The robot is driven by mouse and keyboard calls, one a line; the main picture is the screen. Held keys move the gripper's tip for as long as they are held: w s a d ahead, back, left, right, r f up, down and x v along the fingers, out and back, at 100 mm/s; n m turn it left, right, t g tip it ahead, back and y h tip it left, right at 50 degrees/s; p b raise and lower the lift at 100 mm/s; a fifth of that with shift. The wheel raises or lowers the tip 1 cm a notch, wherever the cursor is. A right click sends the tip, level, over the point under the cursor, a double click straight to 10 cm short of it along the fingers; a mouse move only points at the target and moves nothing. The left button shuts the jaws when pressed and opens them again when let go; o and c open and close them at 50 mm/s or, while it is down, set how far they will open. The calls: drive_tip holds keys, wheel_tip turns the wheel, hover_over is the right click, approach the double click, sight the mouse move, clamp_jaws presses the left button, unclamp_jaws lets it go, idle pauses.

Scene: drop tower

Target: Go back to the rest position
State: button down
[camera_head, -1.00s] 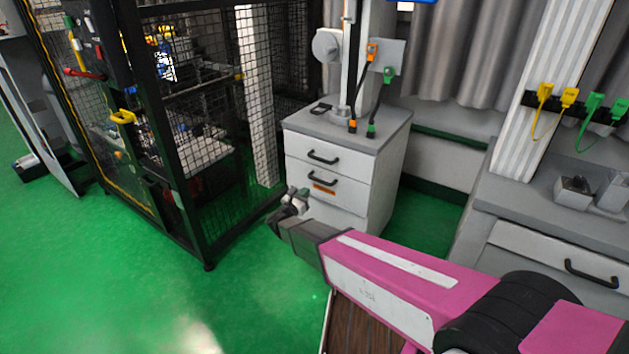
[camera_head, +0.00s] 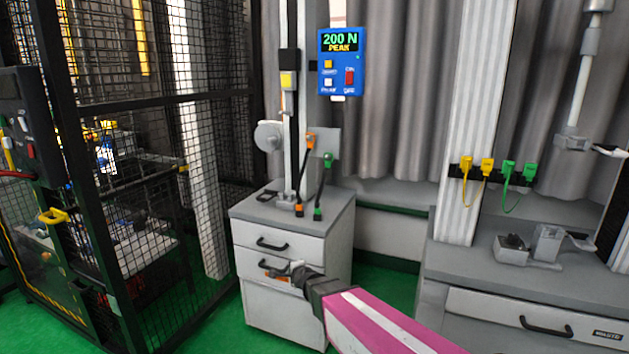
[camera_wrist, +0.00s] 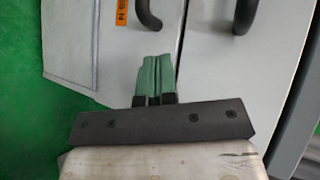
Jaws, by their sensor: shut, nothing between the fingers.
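My gripper (camera_head: 296,268) is at the end of my pink arm, in front of the white drawer cabinet (camera_head: 285,312) in the head view. In the wrist view its green fingers (camera_wrist: 154,78) are together with nothing between them. The cabinet's front, a dark handle (camera_wrist: 148,14) and an orange label (camera_wrist: 122,13) show beyond the fingers. I cannot tell from the pictures whether the fingers touch the cabinet.
A black mesh cage (camera_head: 150,160) stands at the left. A blue display box (camera_head: 339,62) reading "200 N PEAK" is above the cabinet. A grey counter (camera_head: 440,262) with a drawer stands at the right. Green floor (camera_head: 220,325) shows between cage and cabinet.

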drive_tip(key=s+d+n+g+h, duration=0.2)
drive_tip(key=s+d+n+g, duration=0.4)
drive_tip(key=s+d, duration=0.4)
drive_tip(key=s+d+n+g+h, duration=0.2)
drive_tip(key=s+d+n+g, duration=0.3)
drive_tip(key=d, duration=1.2)
drive_tip(key=s+n, duration=0.3)
drive_tip(key=s, duration=0.1)
drive_tip(key=shift+s+g+h, duration=0.35)
drive_tip(key=shift+g+h, duration=0.05)
drive_tip(key=shift+f, duration=0.1)
